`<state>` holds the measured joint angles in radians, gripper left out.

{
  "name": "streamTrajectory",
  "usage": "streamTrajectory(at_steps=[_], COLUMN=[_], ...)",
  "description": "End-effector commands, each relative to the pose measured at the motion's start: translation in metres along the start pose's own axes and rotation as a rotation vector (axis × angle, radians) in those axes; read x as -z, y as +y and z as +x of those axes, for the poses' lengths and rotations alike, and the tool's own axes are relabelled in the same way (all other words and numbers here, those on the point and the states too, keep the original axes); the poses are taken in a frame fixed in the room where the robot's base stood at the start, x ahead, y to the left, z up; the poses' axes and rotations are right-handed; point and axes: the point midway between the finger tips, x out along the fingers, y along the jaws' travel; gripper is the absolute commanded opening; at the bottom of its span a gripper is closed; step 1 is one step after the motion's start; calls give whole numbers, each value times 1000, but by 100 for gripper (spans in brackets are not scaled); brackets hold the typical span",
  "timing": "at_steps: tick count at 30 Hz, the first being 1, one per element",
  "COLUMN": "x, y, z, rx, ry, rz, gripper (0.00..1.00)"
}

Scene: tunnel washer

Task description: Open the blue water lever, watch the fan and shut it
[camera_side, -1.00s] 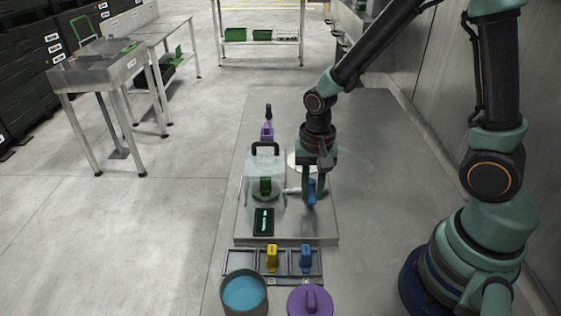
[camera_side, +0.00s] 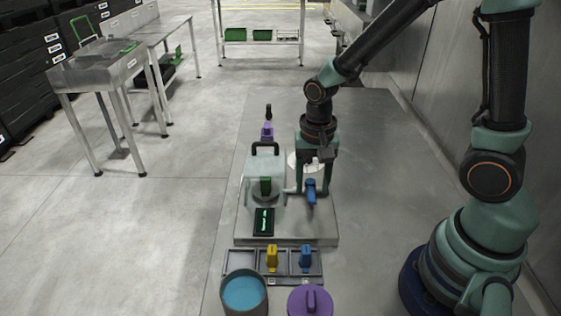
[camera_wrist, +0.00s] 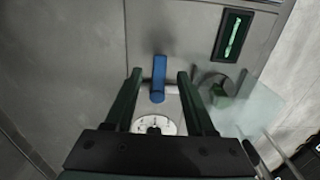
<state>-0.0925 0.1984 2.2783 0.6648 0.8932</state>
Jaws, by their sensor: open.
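The blue water lever (camera_side: 311,196) stands on the grey base plate at the front right of the fixture. In the wrist view the lever (camera_wrist: 158,82) is a blue bar pointing away between my fingers. My gripper (camera_side: 314,191) is open, with one finger on each side of the lever; the wrist view also shows my gripper (camera_wrist: 160,74) with gaps to both fingers. A white dial (camera_wrist: 155,125) lies below the lever in the wrist view, partly hidden by my gripper. I cannot make out which part is the fan.
A dark panel with a lit green strip (camera_side: 264,222) lies in front. A tray (camera_side: 287,276) with yellow and blue pieces, a blue-filled pot (camera_side: 245,294) and a purple lid (camera_side: 311,301) are nearer.

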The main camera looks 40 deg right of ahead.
Motion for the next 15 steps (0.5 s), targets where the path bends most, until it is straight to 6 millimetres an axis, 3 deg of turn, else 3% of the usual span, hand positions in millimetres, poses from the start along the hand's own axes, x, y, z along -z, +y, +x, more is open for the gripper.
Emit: streamTrajectory(at_steps=[9,15], x=[1,0], y=[-1,-1], z=[-64,-92], rx=[7,4], ry=[5,3], rz=[0,0], gripper=[55,55])
